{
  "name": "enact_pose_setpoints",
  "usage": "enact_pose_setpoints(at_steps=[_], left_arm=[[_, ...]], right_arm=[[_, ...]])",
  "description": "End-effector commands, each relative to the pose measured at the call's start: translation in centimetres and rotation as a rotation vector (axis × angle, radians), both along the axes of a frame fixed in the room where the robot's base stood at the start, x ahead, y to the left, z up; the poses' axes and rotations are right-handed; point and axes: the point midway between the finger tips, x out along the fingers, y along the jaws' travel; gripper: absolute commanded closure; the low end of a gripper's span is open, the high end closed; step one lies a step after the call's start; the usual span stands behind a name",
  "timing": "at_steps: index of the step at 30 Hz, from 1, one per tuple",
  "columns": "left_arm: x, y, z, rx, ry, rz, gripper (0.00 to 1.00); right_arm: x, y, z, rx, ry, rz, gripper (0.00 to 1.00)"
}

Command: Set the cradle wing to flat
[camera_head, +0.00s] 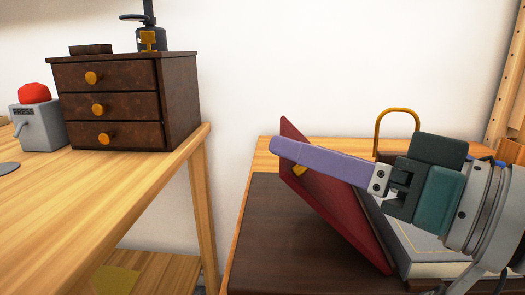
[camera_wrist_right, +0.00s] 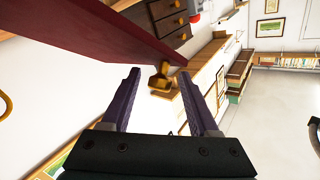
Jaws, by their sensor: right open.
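The cradle wing (camera_head: 335,205) is a dark red panel that stands steeply tilted on a dark brown base board (camera_head: 262,235). A small brass knob (camera_head: 299,171) sits on its face. My right gripper (camera_head: 282,149) reaches in from the right, its purple fingers across the wing's upper part. In the right wrist view the wing (camera_wrist_right: 95,30) crosses the upper left, and the knob (camera_wrist_right: 160,77) appears between the tips of the open fingers (camera_wrist_right: 158,85). I cannot tell whether the fingers touch it. My left gripper is not in view.
A grey book-like block (camera_head: 425,238) lies right of the wing, partly behind my arm. A brass loop handle (camera_head: 397,112) rises behind. A neighbouring wooden table (camera_head: 100,200) carries a brown drawer chest (camera_head: 105,105) and a red-button box (camera_head: 37,120). The base board left of the wing is bare.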

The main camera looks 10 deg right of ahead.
Motion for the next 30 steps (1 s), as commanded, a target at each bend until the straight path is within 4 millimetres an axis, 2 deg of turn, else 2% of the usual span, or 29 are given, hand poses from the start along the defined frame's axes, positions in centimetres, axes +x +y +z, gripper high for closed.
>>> enact_pose_setpoints(at_steps=[5, 21, 30], left_arm=[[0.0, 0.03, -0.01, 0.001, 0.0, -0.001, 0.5], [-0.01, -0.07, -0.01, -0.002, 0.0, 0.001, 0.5], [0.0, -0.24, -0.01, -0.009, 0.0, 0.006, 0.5]], right_arm=[[-0.01, -0.01, -0.02, -0.001, 0.001, 0.0, 0.39], [-0.02, -0.04, -0.04, -0.001, 0.001, -0.001, 1.0], [-0.02, -0.04, -0.05, -0.001, 0.001, -0.001, 1.0]])
